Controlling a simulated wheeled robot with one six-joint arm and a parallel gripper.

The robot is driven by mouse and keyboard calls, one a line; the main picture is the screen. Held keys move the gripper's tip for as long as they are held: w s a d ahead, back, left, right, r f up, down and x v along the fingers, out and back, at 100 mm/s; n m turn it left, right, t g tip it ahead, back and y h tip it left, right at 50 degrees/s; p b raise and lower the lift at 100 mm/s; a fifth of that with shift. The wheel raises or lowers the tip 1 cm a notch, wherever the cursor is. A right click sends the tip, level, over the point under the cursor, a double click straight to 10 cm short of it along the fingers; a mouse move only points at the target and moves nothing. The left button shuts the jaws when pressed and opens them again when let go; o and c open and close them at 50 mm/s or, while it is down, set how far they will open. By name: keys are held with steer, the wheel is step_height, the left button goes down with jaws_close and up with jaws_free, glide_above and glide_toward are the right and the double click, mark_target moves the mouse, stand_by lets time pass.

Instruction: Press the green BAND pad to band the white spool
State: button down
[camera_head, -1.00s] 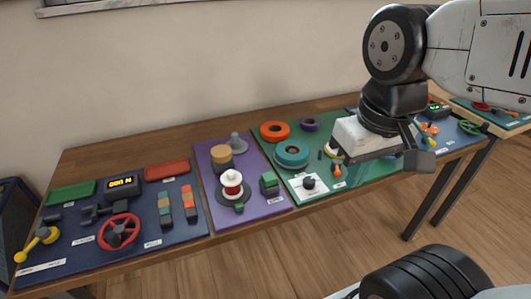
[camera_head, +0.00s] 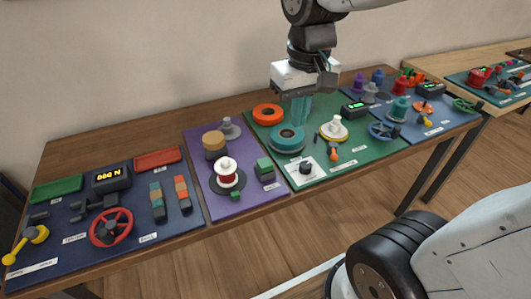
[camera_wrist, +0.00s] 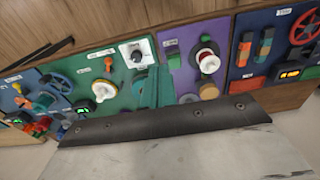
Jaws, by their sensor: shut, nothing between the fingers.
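A green-topped pad (camera_head: 265,165) on a dark block stands at the right of the purple mat (camera_head: 196,176); its label is too small to read. It also shows in the wrist view (camera_wrist: 173,60). A white spool with red winding (camera_head: 228,174) stands upright left of the pad; it also shows in the wrist view (camera_wrist: 207,62). Another white spool (camera_head: 334,128) stands in a yellow ring on the green mat. My gripper (camera_head: 300,118), with teal fingers, is shut and empty above the green mat, right of the pad and apart from it. Its fingers (camera_wrist: 156,88) hide part of the mat.
An orange ring (camera_head: 267,113) and a teal ring (camera_head: 287,138) lie near my gripper. A black knob (camera_head: 306,168) sits on a white plate right of the pad. A tan spool (camera_head: 214,145) stands behind the red-wound spool. A blue mat with a red wheel (camera_head: 111,229) is at left.

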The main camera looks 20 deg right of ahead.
glide_above(266, 162)
step_height(266, 162, down, 6)
steer(key=shift+w+r+g, duration=0.15)
steer(key=shift+g, duration=0.15)
step_height(266, 162, down, 14)
stand_by(0.5)
steer(key=shift+f, duration=1)
step_height(266, 162, up, 14)
